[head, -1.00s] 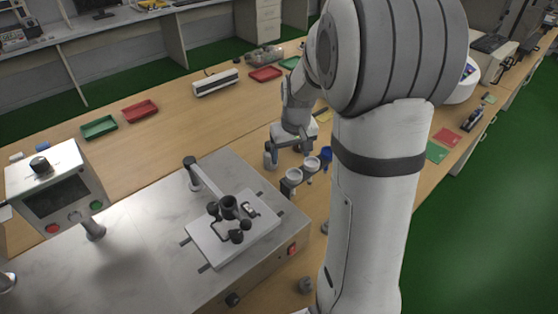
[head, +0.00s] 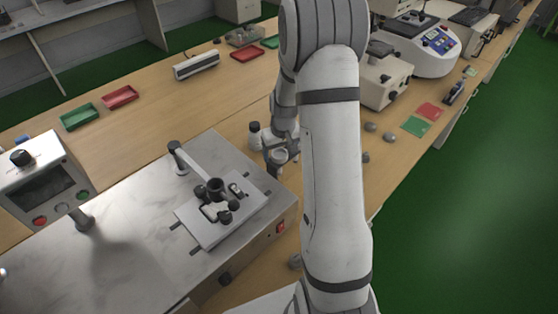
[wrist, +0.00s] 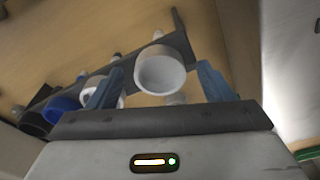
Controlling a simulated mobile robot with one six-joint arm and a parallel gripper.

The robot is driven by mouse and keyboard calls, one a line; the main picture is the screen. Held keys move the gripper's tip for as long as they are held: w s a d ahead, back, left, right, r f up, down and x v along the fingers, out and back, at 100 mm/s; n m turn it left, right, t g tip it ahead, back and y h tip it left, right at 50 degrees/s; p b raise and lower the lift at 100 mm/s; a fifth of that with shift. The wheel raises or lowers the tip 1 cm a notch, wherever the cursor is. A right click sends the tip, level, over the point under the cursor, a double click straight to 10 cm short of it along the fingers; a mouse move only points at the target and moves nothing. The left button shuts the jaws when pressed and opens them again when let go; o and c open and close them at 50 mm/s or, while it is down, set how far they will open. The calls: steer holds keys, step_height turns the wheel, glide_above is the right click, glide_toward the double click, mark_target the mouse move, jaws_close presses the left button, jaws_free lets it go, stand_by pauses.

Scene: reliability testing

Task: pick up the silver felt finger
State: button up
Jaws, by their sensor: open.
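I cannot tell for sure that this cup is the silver felt finger. It stands at the near end of a dark rack (wrist: 179,28). In the head view, my gripper (head: 275,148) is beside one whitish cup (head: 280,157); my arm hides most of the rack.
A steel testing machine (head: 150,215) with a clamp plate stands left of the rack. Grey round weights (head: 371,127) and red and green sheets (head: 415,126) lie right.

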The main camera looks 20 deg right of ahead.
mark_target(280, 157)
steer(key=shift+c, duration=0.5)
steer(key=c, duration=1.3)
steer(key=shift+o, duration=0.2)
steer(key=shift+r, duration=0.15)
step_height(280, 157, up, 18)
steer(key=shift+b, duration=0.45)
steer(key=shift+f, duration=0.2)
